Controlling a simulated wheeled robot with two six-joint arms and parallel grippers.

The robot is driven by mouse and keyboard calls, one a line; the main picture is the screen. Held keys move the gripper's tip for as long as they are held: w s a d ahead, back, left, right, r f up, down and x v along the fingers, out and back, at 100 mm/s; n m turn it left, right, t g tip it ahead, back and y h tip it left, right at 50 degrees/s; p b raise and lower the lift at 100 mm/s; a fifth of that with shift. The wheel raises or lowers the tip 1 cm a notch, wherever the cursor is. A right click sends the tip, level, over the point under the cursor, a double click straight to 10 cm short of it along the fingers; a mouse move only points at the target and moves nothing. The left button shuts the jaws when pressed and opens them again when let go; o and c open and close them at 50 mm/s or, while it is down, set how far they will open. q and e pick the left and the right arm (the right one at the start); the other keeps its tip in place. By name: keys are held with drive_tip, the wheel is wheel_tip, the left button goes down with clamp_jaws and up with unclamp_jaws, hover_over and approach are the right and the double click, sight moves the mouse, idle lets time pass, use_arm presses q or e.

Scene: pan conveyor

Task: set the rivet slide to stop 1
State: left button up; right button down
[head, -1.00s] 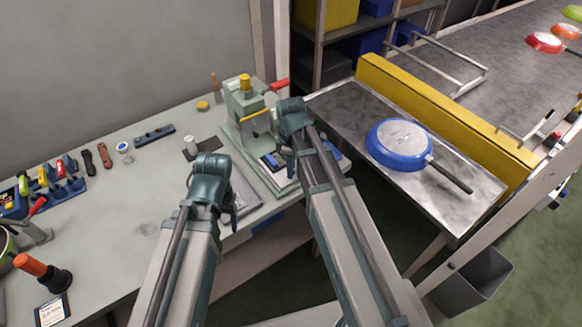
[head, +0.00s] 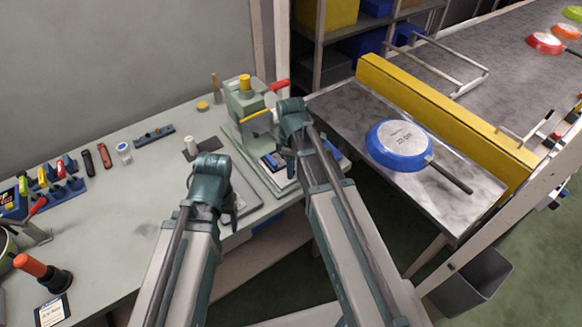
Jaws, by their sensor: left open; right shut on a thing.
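The green press (head: 243,102), with a yellow cap and a red-handled lever (head: 279,85), stands at the bench's right end. The rivet slide (head: 272,161) appears to be the small blue-and-white part low on its base, partly covered by my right arm. My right gripper (head: 289,150) is at the press, beside this part. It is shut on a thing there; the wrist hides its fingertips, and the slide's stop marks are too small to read. My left gripper (head: 232,206) is open and empty over a grey plate (head: 243,192) at the bench's front edge.
A blue pan (head: 398,145) lies upside down on the metal table (head: 345,108) at right, beside a yellow barrier (head: 440,115). A blue tool rack (head: 62,192) and an orange-handled tool (head: 40,273) stand at the bench's left. The middle of the bench is mostly clear.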

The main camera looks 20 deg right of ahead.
idle(0.4)
drive_tip(key=w+a, duration=0.1)
drive_tip(key=w, duration=0.2)
drive_tip(key=w+a, duration=0.1)
drive_tip(key=w, duration=0.1)
drive_tip(key=w+a, duration=0.1)
drive_tip(key=w, duration=0.2)
drive_tip(key=shift+w+a, duration=0.1)
drive_tip(key=shift+w, duration=0.25)
drive_tip(key=shift+s, duration=0.1)
drive_tip(key=c, duration=0.6)
unclamp_jaws()
use_arm(q)
wheel_tip(320, 180, up, 14)
drive_tip(key=p, duration=1.3)
drive_tip(key=shift+p, duration=0.4)
use_arm(e)
wheel_tip(320, 180, up, 14)
